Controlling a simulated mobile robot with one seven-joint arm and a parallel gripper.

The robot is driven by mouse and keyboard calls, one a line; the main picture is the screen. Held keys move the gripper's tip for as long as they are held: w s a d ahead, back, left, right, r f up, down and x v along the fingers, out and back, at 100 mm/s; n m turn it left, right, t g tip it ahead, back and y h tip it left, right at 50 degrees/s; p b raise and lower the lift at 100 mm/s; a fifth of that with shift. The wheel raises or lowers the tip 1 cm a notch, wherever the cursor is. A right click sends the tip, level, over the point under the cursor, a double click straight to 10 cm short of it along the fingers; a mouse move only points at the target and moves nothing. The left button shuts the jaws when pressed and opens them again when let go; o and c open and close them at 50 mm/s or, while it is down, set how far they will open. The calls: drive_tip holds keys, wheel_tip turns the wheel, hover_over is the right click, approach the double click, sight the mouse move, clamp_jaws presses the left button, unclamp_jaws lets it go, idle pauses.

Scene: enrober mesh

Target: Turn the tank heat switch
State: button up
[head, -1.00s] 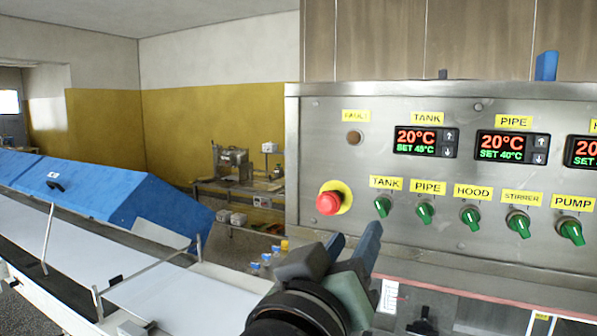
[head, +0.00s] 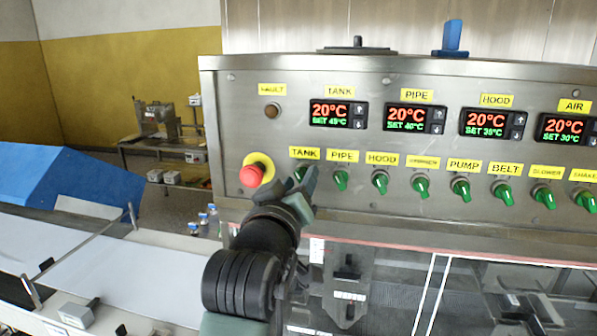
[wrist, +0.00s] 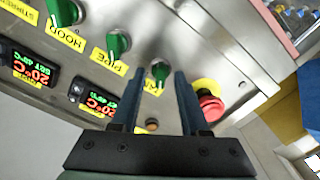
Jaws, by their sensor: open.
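The tank heat switch is a green knob under the yellow TANK label (head: 304,153) on the steel control panel (head: 235,130). In the head view it is mostly hidden behind my gripper (head: 299,182). In the wrist view the green tank switch (wrist: 160,71) appears between the two dark blue fingertips of my gripper (wrist: 159,75). The fingers are apart and empty, pointing at the panel. I cannot tell whether they touch the knob. The TANK display (head: 331,113) reads 20°C, SET 45°C.
A red emergency button (head: 252,175) on a yellow base sits just left of the tank switch; in the wrist view the red button (wrist: 210,106) is close to one finger. The PIPE switch (head: 341,180) is close on the right, with several more green switches beyond. A conveyor (head: 130,285) runs at left.

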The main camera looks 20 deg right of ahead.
drive_tip(key=shift+w, duration=0.1)
drive_tip(key=shift+c, duration=0.3)
clamp_jaws()
drive_tip(key=shift+f+m+b, duration=0.15)
drive_tip(key=shift+m+b, duration=0.25)
drive_tip(key=shift+b, duration=0.2)
drive_tip(key=m+b, duration=0.9)
drive_tip(key=m, duration=0.2)
drive_tip(key=shift+d, duration=0.1)
